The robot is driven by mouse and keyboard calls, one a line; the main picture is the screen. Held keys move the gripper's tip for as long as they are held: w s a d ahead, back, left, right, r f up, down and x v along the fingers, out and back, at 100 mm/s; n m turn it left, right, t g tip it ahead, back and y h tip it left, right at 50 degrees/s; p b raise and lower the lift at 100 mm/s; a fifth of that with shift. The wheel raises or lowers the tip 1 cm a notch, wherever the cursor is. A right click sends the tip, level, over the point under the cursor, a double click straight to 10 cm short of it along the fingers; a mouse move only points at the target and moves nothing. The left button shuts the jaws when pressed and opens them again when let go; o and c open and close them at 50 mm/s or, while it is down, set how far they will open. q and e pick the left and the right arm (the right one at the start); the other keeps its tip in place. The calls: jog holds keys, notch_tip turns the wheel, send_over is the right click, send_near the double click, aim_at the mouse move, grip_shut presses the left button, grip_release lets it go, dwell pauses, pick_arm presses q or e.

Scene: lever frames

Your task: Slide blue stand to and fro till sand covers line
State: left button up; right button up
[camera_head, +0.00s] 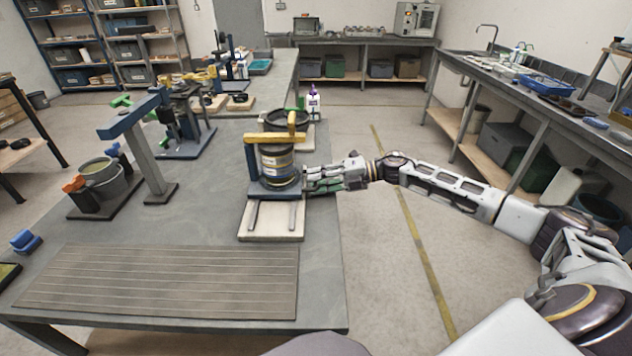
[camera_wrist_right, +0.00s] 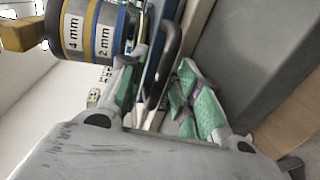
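The blue stand (camera_head: 251,160) has a yellow bar (camera_head: 272,139) across its top and holds a stack of round sieves (camera_head: 277,167). It is at the far end of a pale board (camera_head: 270,232) with two dark rails. In the right wrist view the sieve stack (camera_wrist_right: 88,32) reads "4 mm" and "2 mm". My right gripper (camera_head: 318,180) is at the right side of the stand. Its green-padded fingers (camera_wrist_right: 160,88) are apart, with a dark handle (camera_wrist_right: 172,55) between or just beyond them; contact is unclear. I cannot make out sand or a line. My left gripper is not in view.
A slatted grey mat (camera_head: 165,283) lies at the table's near side. A blue-topped post (camera_head: 148,160) and a grey bucket (camera_head: 100,178) stand to the left. A dark round pan (camera_head: 285,118) and a white bottle (camera_head: 313,103) stand behind the stand.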

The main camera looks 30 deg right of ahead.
jog(key=shift+w+a, duration=0.15)
jog(key=shift+a, duration=0.15)
grip_shut()
dwell(0.3)
